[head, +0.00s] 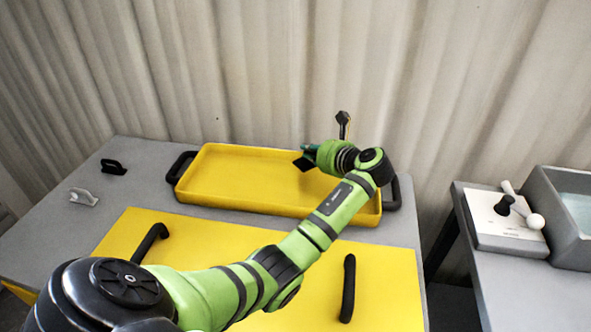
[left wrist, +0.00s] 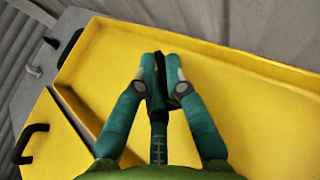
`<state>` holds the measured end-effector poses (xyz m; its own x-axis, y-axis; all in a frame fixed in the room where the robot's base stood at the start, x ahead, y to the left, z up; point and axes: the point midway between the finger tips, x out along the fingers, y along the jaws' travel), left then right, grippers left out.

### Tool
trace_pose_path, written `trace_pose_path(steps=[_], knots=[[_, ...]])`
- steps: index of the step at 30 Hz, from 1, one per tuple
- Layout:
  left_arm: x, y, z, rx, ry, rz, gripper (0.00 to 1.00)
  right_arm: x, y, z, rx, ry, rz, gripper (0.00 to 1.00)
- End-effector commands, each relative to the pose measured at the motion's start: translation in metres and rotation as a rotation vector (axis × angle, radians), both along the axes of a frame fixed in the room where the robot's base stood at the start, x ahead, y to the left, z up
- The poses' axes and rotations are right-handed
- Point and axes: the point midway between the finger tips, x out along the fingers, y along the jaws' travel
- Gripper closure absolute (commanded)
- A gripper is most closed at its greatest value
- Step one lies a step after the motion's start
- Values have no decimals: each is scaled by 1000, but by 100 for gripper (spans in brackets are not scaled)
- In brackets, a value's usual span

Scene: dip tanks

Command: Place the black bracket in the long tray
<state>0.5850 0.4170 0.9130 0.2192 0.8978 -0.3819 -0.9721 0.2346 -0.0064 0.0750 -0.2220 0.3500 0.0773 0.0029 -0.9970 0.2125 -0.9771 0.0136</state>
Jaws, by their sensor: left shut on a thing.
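The long tray (head: 215,180) is yellow and shallow, with a black handle at each end. It lies along the back of the grey table, and its floor (left wrist: 240,115) fills much of the left wrist view. My left gripper (head: 306,158) is over the tray's back right part, its teal fingers (left wrist: 160,75) shut on a black bracket (left wrist: 157,100). The bracket (head: 301,164) shows in the head view as a dark flat piece below the fingers. The fingers hide part of it, and I cannot tell if it touches the tray floor. My right gripper is not in view.
A black handle-shaped piece (head: 113,167) and a light grey one (head: 83,197) stand on the table's left. A yellow panel (head: 200,240) with two upright black handles lies in front of the tray. A lever box (head: 505,222) and water basin (head: 575,205) stand at right.

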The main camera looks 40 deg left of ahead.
Motion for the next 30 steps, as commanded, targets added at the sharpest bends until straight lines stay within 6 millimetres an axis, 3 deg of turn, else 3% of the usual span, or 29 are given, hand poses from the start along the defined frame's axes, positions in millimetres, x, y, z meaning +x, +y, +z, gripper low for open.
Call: trace_pose_path(steps=[3,7,11,19,27,28,30], knots=[[-19,13,-12,2,1,1,100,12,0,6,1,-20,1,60],[-29,21,-20,2,-2,-1,100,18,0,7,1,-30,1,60],[-31,23,-26,1,-2,-1,100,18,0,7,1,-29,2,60],[-31,22,-62,0,1,-1,100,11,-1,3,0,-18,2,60],[-31,22,-63,0,-2,-1,100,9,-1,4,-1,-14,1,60],[-31,22,-64,-1,0,-1,84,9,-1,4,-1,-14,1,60],[-31,22,-64,-1,0,-1,64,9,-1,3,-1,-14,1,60]])
